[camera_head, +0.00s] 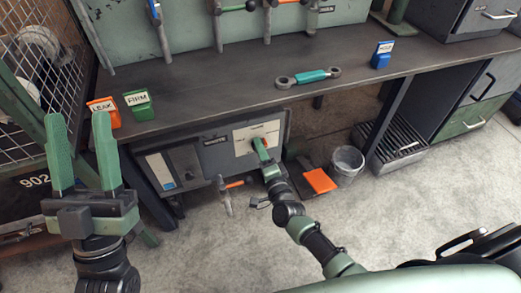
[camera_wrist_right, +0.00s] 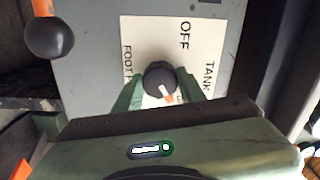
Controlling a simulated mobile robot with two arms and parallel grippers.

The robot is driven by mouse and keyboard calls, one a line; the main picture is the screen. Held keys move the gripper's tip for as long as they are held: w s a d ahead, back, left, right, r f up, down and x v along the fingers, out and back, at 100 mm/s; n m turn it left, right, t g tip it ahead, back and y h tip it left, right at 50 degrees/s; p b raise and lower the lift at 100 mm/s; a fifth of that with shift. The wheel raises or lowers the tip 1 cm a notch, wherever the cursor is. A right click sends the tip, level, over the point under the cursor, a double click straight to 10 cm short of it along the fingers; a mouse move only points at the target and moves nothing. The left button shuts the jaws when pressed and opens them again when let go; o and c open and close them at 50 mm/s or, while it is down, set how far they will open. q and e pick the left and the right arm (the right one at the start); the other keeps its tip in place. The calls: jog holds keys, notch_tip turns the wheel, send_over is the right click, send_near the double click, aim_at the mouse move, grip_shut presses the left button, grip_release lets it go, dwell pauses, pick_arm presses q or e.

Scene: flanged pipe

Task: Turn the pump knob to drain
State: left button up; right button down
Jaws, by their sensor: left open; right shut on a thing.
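The pump panel (camera_head: 256,134) is the pale plate on the grey cabinet under the workbench. In the right wrist view, the black pump knob (camera_wrist_right: 158,77) sits on this plate, its white and orange pointer aimed down and slightly right. Labels read OFF above, TANK at right and FOOT-something at left; a label near the pointer is mostly hidden. My right gripper (camera_head: 261,147) is shut on the knob, with green fingers on either side of it in the wrist view (camera_wrist_right: 160,92). My left gripper (camera_head: 82,150) is open and empty at the left, away from the panel.
A lever with an orange grip (camera_head: 235,184) and black ball end (camera_wrist_right: 49,38) stands left of the panel. A bucket (camera_head: 346,163) and an orange item (camera_head: 319,181) are on the floor at right. The workbench (camera_head: 220,96) overhangs the cabinet.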

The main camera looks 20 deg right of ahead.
jog(key=c, duration=0.8)
grip_release()
jog(key=shift+c, duration=0.2)
jog(key=shift+s, duration=0.1)
pick_arm(q)
jog(key=w+f+g+y+p, duration=0.2)
jog(key=w+f+g, duration=0.3)
jog(key=f, duration=0.2)
jog(key=shift+w+d+f, duration=0.15)
jog(key=shift+w+d, duration=0.1)
jog(key=shift+w, duration=0.1)
pick_arm(e)
jog(key=s, duration=0.7)
jog(key=shift+s+d, duration=0.15)
jog(key=shift+s, duration=0.2)
